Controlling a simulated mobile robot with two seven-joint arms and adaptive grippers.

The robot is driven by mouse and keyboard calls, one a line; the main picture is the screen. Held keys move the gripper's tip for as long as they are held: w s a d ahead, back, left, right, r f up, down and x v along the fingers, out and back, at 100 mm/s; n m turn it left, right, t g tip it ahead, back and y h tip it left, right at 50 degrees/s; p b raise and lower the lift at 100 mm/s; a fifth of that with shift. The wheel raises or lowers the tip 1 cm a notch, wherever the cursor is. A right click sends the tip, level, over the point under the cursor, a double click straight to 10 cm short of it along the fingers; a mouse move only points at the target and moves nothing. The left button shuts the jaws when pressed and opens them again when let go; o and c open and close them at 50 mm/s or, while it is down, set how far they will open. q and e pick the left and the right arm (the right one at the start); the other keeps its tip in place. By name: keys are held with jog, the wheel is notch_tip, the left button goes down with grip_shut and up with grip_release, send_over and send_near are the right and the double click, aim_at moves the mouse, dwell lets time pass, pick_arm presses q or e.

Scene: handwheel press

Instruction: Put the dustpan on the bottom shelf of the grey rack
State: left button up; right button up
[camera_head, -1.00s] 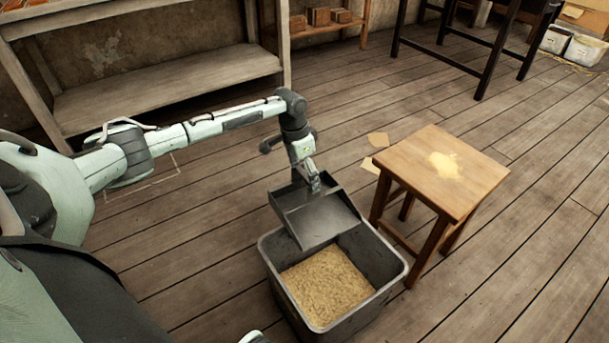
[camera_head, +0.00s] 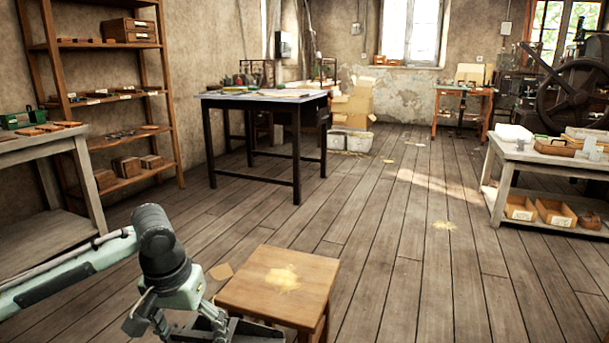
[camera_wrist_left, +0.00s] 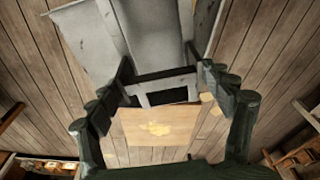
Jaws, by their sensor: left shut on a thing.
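My left gripper (camera_head: 200,326) is at the bottom edge of the head view, beside the wooden stool. In the left wrist view my left gripper (camera_wrist_left: 160,82) is shut on the dustpan (camera_wrist_left: 95,38), whose grey pan fills the upper part of the picture. In the head view the dustpan is mostly cut off by the bottom edge. A grey two-level unit (camera_head: 545,160) at the right may be the grey rack; its bottom shelf (camera_head: 497,203) holds several small boxes. A grey bench with a low shelf (camera_head: 40,240) stands at the left. My right gripper is not in view.
The stool (camera_head: 240,300) with sawdust on its seat is close to my left gripper. A dark-legged table (camera_head: 297,150) and a wooden shelf unit (camera_head: 172,100) stand farther back. The plank floor (camera_head: 400,270) between the stool and the right-hand unit is open.

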pick_arm(q)
jog(key=shift+n, duration=0.5)
jog(key=s+r, duration=0.1)
jog(key=s+d+r, duration=0.1)
jog(key=s, duration=0.1)
jog(key=shift+s+d+r, duration=0.1)
jog(key=shift+d+r, duration=0.1)
jog(key=shift+r, duration=0.05)
jog(key=shift+d+f, duration=0.1)
jog(key=shift+f, duration=0.15)
